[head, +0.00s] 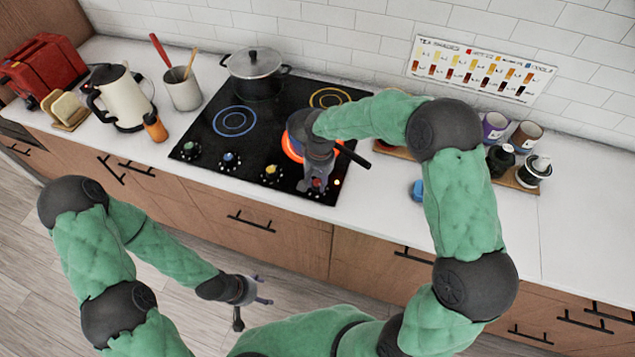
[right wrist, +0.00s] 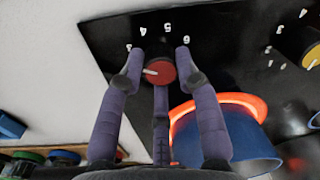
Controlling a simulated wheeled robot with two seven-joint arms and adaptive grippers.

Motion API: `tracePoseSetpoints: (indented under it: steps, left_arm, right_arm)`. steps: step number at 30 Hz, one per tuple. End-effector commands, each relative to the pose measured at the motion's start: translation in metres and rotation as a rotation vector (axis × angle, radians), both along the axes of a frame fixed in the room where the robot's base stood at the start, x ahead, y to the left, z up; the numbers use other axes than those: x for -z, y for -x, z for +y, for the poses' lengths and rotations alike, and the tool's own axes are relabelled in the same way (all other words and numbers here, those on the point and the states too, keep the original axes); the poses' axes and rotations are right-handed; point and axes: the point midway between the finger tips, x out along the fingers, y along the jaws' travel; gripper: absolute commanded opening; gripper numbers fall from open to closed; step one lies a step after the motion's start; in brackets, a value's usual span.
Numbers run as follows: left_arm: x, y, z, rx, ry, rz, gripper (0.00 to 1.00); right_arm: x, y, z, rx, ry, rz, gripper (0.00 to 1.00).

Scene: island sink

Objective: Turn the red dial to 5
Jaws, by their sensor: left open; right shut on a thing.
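The red dial (right wrist: 160,72) is at the front right corner of the black cooktop (head: 205,135). In the right wrist view its white pointer faces left, with the white digits 4, 5 and 6 in an arc beyond it. The 5 (right wrist: 167,27) is just right of straight above the dial. My right gripper (head: 318,185) is on the dial; in the wrist view its fingers (right wrist: 159,70) sit on both sides of it. Whether each fingertip touches is hard to tell. My left gripper (head: 256,300) is open and empty, low in front of the cabinets.
A blue pot (right wrist: 250,140) stands on a glowing burner (right wrist: 190,108) close to my right gripper. A lidded pot (head: 257,75) is at the back. Other dials (head: 271,174) line the cooktop's front. A blue item (head: 417,190) lies on the counter to the right.

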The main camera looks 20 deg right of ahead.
Motion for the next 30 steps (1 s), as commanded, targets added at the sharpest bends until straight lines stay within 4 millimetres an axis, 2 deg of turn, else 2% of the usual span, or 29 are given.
tracePoseSetpoints:
  steps: [30]
  left_arm:
    - [0.049, 0.000, 0.000, 0.000, 0.000, 0.000, 0.68]
  right_arm:
    - [0.003, 0.002, 0.002, 0.962, 0.000, 0.003, 0.01]
